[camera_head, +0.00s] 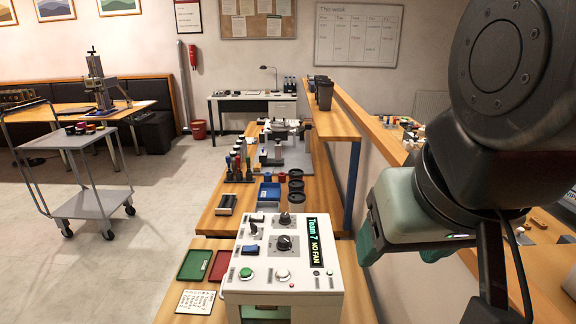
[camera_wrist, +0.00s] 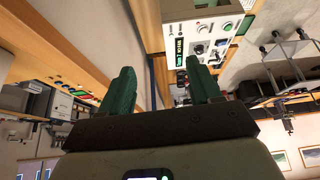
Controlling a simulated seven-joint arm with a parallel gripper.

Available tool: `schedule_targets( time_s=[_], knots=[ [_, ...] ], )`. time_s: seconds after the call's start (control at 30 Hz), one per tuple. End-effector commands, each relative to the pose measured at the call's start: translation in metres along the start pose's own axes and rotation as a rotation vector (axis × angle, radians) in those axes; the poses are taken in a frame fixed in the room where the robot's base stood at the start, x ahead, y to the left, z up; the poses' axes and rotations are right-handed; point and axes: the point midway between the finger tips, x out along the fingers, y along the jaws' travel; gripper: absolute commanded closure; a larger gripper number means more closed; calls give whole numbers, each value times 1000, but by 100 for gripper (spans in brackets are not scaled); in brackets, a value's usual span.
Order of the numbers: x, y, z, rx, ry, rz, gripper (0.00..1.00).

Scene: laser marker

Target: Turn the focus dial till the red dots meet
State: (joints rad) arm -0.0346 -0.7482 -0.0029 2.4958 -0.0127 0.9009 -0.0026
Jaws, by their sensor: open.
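A white machine box (camera_head: 258,297) stands at the front centre in the head view. Its sloped panel has a round black dial (camera_head: 285,243), a smaller black knob (camera_head: 254,229) and a display (camera_head: 318,240) reading "Team 7 NO FAN". I cannot tell for sure which is the focus dial. I see no pair of red dots. My gripper (camera_head: 402,250), with green fingers, hangs right of the box, apart from it. In the wrist view my gripper (camera_wrist: 160,66) is open and empty, and the panel with the dial (camera_wrist: 200,48) shows beyond the right finger.
A green tray (camera_head: 195,265), a red tray (camera_head: 220,266) and a written card (camera_head: 196,302) lie left of the box. A raised wooden ledge (camera_head: 350,105) runs along the right.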

Motion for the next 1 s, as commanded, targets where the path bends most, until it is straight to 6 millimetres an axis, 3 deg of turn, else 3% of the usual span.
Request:
schedule_targets(
  time_s=[0.27,0.37,0.47,0.67,0.8,1.0],
  knots=[
    [0,-1,-5,0,-8,2,37],
    [4,-4,-21,-2,-40,11,37],
    [13,-10,-49,-5,-93,24,37],
    [52,-35,-112,-10,-211,39,37],
    [94,-57,-149,-7,-293,37,37],
    [165,-91,-184,9,-405,19,37]
  ],
)
